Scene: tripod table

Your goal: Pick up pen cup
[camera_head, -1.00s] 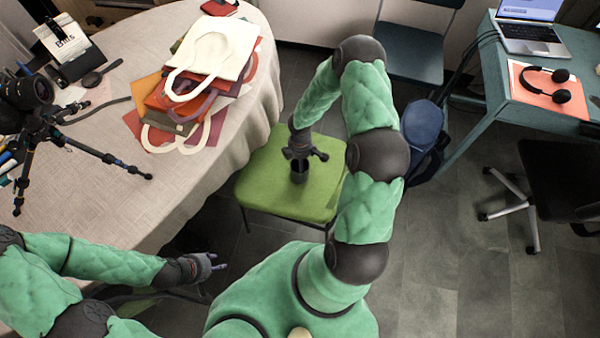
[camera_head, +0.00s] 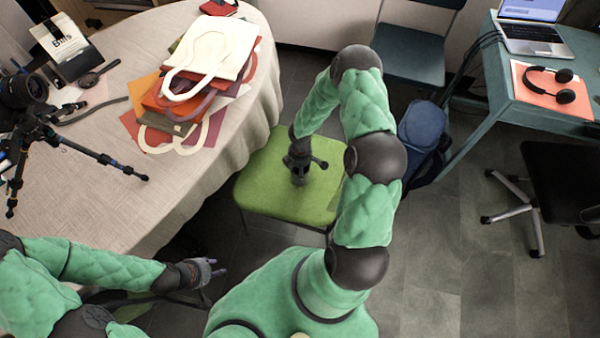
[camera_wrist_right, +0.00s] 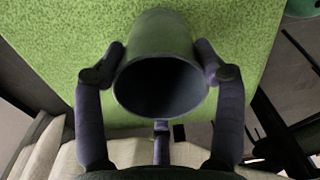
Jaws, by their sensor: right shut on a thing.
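The pen cup (camera_wrist_right: 160,85) is a dark grey-green round cup with a dark, empty-looking inside. In the right wrist view its mouth faces the camera. It also shows in the head view (camera_head: 300,179), small and partly hidden under my right gripper (camera_head: 300,163). In the wrist view the fingers of my right gripper (camera_wrist_right: 160,78) press on the cup from the left and right, with a third finger near the rim. Green chair fabric lies behind the cup; I cannot tell whether it touches the seat. My left gripper (camera_head: 212,269) is empty, with its fingers apart, beside the table.
The green chair (camera_head: 260,185) stands by a cloth-covered table (camera_head: 90,215) that bears stacked bags (camera_head: 205,65) and a camera tripod (camera_head: 85,150). A blue backpack (camera_head: 422,125) and a teal desk (camera_head: 495,90) are to the right.

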